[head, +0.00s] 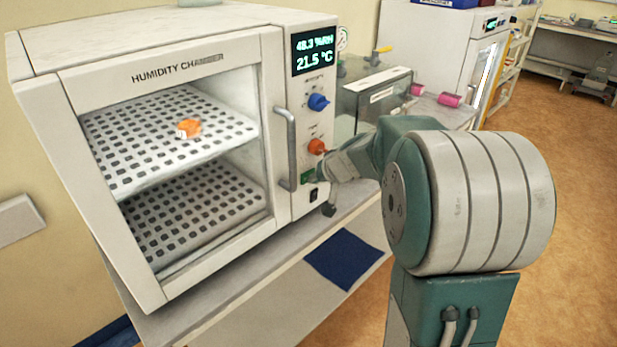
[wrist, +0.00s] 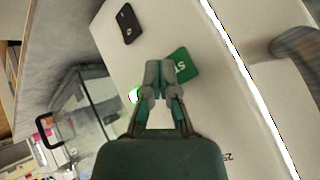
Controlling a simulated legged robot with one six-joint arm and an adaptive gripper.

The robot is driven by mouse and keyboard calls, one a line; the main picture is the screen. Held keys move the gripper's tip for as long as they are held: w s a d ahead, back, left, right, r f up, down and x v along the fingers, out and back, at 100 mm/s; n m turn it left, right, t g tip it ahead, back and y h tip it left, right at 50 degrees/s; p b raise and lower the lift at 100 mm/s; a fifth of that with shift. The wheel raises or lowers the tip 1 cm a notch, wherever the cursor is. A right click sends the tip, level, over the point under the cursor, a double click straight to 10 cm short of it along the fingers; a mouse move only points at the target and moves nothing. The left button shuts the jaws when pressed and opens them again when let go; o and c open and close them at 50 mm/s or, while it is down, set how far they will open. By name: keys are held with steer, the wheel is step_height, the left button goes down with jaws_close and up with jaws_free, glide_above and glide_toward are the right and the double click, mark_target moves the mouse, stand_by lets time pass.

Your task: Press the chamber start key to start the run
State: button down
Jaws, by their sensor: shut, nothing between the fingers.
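The humidity chamber (head: 178,66) stands on a bench with its control panel at its right side. The green start key (head: 308,177) is low on the panel, above a black rocker switch (head: 313,194). In the wrist view the green key (wrist: 183,65) shows part of its white "ST" lettering, and the black switch (wrist: 128,23) is farther up. My gripper (wrist: 158,72) is shut and empty, its tips overlapping the key's left edge in that view. I cannot tell whether they touch it. In the head view my gripper (head: 324,172) is beside the key, partly hidden by my arm.
An orange knob (head: 317,146) and a blue knob (head: 318,102) stick out above the key. The door handle (head: 285,148) is left of the panel. The display (head: 314,52) reads 48.3 %RH and 21.5 °C. A glass-sided box (head: 377,88) stands behind my arm.

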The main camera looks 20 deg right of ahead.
steer(key=shift+s+d, duration=0.2)
steer(key=shift+s, duration=0.35)
steer(key=shift+s, duration=0.15)
steer(key=s, duration=0.1)
steer(key=s+d, duration=0.1)
steer(key=s, duration=0.2)
steer(key=shift+s+d, duration=0.25)
steer(key=shift+d, duration=0.1)
stand_by(0.5)
steer(key=s+a+r+n+g, duration=0.1)
steer(key=s+a+r+n, duration=0.15)
steer(key=s+a, duration=0.55)
steer(key=s+a+r+n+g, duration=0.2)
steer(key=s+a+r, duration=0.1)
steer(key=s+a, duration=0.45)
steer(key=s+h, duration=0.2)
steer(key=s, duration=0.6)
